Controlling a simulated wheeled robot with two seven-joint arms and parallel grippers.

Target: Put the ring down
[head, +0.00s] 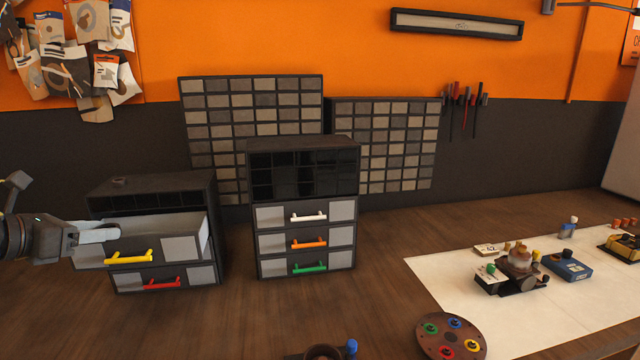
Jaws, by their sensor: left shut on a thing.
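My left gripper (112,233) comes in from the left and is shut, its pale fingers at the open drawer (182,244) with the yellow handle (128,257). What it holds is too small or hidden to make out, and I cannot tell whether the fingers touch the drawer. I cannot clearly identify the ring. A small dark thing (120,181) lies on top of the left cabinet (165,183); its shape is unclear. The drawer with the red handle (161,284), below the open one, is closed. My right gripper is not in view.
A taller cabinet (304,145) with white, orange and green handles stands to the right, its drawers closed. A white mat (440,275) holds several small items. A round palette (428,346) lies at the front. The wooden bench (215,325) is bare before the left cabinet.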

